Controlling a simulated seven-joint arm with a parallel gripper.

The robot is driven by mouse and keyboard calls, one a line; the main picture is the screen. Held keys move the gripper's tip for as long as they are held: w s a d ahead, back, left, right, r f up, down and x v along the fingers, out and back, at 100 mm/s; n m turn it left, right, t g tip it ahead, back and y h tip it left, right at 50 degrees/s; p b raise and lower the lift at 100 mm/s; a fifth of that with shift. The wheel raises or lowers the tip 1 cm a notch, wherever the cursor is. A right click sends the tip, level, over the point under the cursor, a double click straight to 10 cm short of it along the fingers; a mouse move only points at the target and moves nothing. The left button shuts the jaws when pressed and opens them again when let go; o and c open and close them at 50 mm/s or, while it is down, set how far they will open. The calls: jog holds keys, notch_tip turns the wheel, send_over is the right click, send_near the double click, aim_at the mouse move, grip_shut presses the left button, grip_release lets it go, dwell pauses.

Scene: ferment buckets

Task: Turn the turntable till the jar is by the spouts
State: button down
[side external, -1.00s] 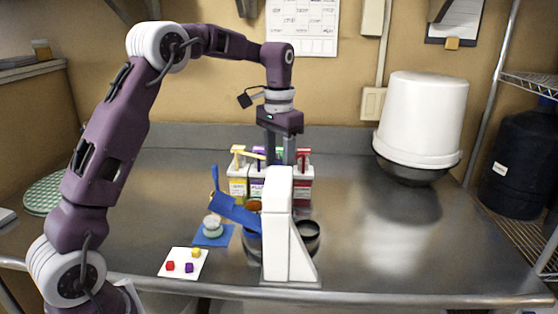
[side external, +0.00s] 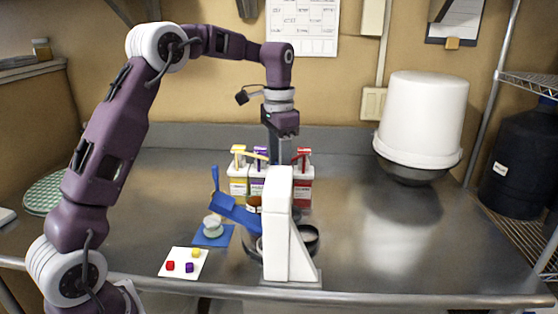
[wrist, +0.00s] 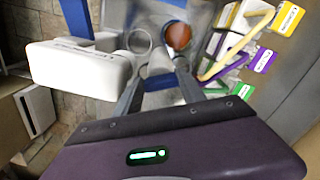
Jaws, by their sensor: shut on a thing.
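The jar (side external: 254,203), reddish-brown, shows partly behind the white upright and blue chute in the side view. In the wrist view the jar (wrist: 178,36) is a round orange top near the spouts. Pump bottles with yellow (side external: 238,172), purple and red (side external: 303,175) tops stand in a row behind. Their long spouts (wrist: 235,55) show in the wrist view, right of the jar. My gripper (wrist: 160,72) points down and is shut on a grey part that looks like the turntable's hub. The turntable is mostly hidden by the upright and my fingers.
Left are a blue mat (side external: 222,239) with a small pale container and a white card (side external: 170,258) with small cubes.

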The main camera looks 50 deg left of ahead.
jog(key=shift+w+a+r+m, duration=0.1)
jog(key=shift+m, duration=1.7)
jog(key=shift+w+a+m, duration=0.1)
jog(key=shift+m, duration=1.7)
jog(key=shift+w+m, duration=0.1)
jog(key=shift+m, duration=3)
jog(key=shift+w+m, duration=0.1)
jog(key=shift+m, duration=0.5)
jog(key=c, duration=1)
grip_release()
jog(key=shift+o, duration=0.2)
notch_tip(320, 180, up, 7)
jog(key=shift+f, duration=0.1)
